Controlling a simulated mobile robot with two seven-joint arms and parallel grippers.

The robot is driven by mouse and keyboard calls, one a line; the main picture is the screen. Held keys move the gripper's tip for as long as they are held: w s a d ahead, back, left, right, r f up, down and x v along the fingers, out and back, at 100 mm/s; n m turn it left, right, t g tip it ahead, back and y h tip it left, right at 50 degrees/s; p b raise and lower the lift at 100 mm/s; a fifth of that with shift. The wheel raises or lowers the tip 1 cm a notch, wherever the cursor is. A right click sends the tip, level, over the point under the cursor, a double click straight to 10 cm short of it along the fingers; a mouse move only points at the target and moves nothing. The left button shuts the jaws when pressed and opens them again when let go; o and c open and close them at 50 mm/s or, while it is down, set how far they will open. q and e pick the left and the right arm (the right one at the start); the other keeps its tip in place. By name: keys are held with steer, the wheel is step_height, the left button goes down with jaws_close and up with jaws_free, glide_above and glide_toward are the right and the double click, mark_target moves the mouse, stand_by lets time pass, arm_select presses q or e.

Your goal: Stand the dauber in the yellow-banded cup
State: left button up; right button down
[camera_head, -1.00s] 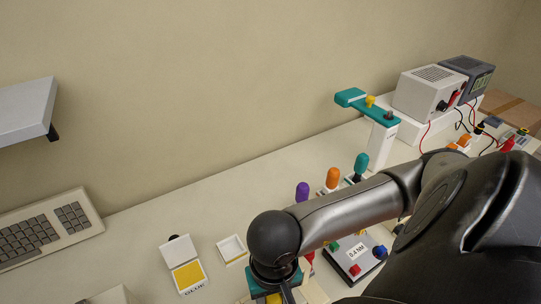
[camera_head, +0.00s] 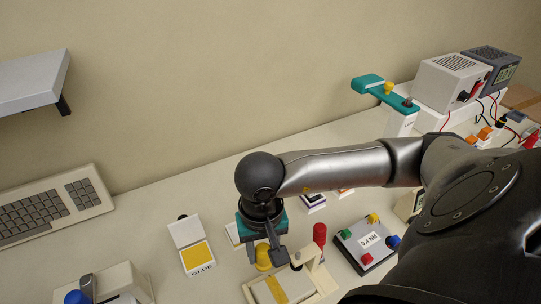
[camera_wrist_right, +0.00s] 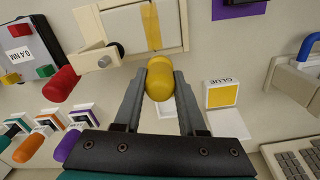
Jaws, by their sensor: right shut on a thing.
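My right gripper (camera_wrist_right: 158,82) is shut on a yellow, round-ended piece (camera_wrist_right: 159,76), apparently the dauber. In the head view the yellow piece (camera_head: 263,258) shows below my right gripper (camera_head: 268,248), beside a pale fixture with a yellow stripe (camera_head: 277,288). In the wrist view its rounded end reaches towards that striped fixture (camera_wrist_right: 153,25); contact cannot be told. No yellow-banded cup can be made out for sure. My left gripper is not in view.
An open glue box (camera_head: 195,255) with a yellow pad stands left of my right gripper. A red handle (camera_head: 319,235) is close on its right, with a button box (camera_head: 366,243) beyond. The keyboard (camera_head: 50,210) is far left. Bare table lies between keyboard and glue box.

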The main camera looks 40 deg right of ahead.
steer(key=w+d+f+b, duration=0.1)
steer(key=w+b, duration=0.2)
steer(key=w, duration=0.1)
steer(key=w+d+f+b, duration=0.1)
steer(key=w+b, duration=0.2)
steer(key=w, duration=0.1)
steer(key=w+d+f+b, duration=0.1)
steer(key=w+b, duration=0.2)
steer(key=w, duration=0.1)
steer(key=shift+w+f, duration=0.25)
steer(key=shift+w, duration=0.1)
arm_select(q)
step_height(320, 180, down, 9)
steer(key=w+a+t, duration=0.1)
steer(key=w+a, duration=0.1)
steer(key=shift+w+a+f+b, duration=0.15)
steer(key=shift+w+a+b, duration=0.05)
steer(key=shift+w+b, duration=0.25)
arm_select(e)
steer(key=shift+s+d+f, duration=0.1)
steer(key=shift+d+f, duration=0.1)
steer(key=shift+f, duration=0.3)
steer(key=shift+f, duration=0.1)
arm_select(q)
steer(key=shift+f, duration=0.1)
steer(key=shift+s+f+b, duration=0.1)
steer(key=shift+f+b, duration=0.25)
steer(key=shift+b, duration=0.45)
arm_select(e)
steer(key=shift+f, duration=0.65)
